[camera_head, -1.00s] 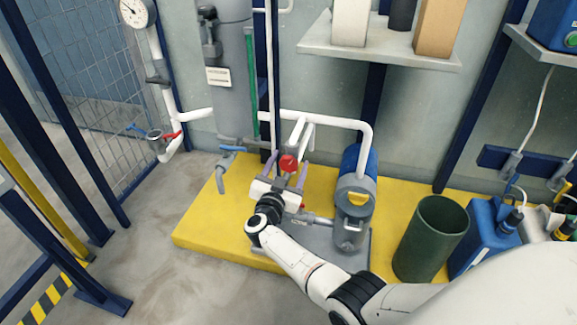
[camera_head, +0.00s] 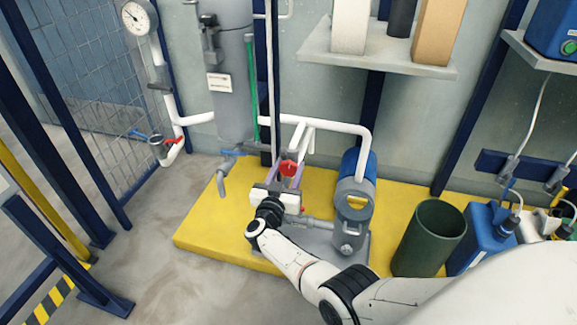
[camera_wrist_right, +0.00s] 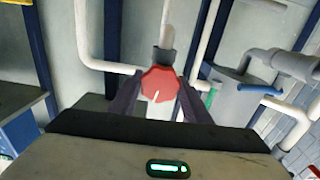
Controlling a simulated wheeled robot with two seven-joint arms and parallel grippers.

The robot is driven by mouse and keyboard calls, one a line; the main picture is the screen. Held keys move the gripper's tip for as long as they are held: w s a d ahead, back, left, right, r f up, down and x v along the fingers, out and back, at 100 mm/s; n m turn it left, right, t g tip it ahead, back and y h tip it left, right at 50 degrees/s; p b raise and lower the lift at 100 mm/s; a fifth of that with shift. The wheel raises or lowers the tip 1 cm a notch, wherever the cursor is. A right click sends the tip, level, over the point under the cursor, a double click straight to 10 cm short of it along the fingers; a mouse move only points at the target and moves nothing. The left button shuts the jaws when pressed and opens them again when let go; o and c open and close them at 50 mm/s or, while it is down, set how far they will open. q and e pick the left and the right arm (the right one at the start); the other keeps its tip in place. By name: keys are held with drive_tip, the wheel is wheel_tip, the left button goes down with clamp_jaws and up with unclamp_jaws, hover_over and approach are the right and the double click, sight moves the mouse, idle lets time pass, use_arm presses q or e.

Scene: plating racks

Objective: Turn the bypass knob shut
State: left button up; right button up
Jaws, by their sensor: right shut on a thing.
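The red bypass knob (camera_head: 289,168) sits on the white pipe above the yellow plinth. In the right wrist view the red knob (camera_wrist_right: 160,84) faces me, with a short white line pointing down and slightly left. My right gripper (camera_head: 288,176) reaches it from the front, one finger on each side. In the right wrist view my right gripper (camera_wrist_right: 158,92) has its dark fingers at the left and right of the knob, shut on it. My left gripper is not in view.
A green bin (camera_head: 430,240) and a blue canister (camera_head: 485,235) stand further right. A blue-handled valve (camera_head: 231,154) is close on the left. A shelf (camera_head: 375,52) hangs above.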

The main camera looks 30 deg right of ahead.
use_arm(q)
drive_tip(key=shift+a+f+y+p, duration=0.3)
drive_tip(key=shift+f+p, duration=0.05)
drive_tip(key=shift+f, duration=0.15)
use_arm(e)
drive_tip(key=shift+n, duration=1.2)
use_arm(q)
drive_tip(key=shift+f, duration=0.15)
use_arm(e)
drive_tip(key=shift+n, duration=0.3)
drive_tip(key=o, duration=1)
drive_tip(key=shift+o, duration=0.3)
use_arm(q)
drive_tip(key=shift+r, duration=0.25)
use_arm(e)
drive_tip(key=shift+a, duration=0.1)
drive_tip(key=shift+p+v, duration=0.85)
drive_tip(key=shift+v, duration=0.2)
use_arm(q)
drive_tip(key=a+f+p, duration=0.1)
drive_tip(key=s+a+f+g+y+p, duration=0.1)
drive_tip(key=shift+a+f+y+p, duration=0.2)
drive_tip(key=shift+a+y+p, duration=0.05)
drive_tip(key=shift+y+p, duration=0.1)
use_arm(e)
drive_tip(key=v, duration=0.8)
